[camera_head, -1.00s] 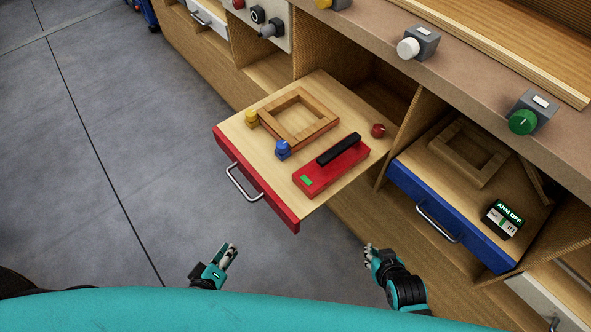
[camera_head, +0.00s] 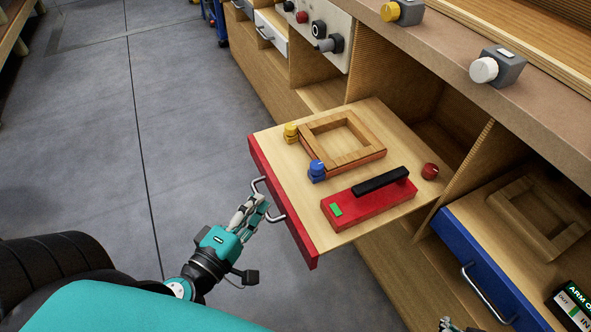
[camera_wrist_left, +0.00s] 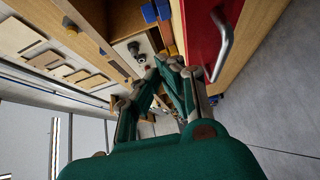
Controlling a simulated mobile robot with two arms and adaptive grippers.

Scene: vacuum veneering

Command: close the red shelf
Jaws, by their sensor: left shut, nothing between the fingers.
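The red shelf (camera_head: 298,236) is pulled out of the workbench, with a wooden bottom and a red front. Its metal handle (camera_head: 270,213) is on the front face. My left gripper (camera_head: 256,205) is shut and empty, right by the handle; I cannot tell whether it touches. In the left wrist view the fingers (camera_wrist_left: 172,64) are beside the red front (camera_wrist_left: 197,25), with the handle (camera_wrist_left: 226,45) to their right. Only the finger ends of my right gripper (camera_head: 447,324) show at the bottom edge.
The red shelf carries a wooden frame (camera_head: 372,157), a yellow knob (camera_head: 290,133), a blue knob (camera_head: 316,171), a red block with black bar (camera_head: 370,206) and a red knob (camera_head: 430,172). The blue shelf (camera_head: 465,250) is open at right. Floor at left is clear.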

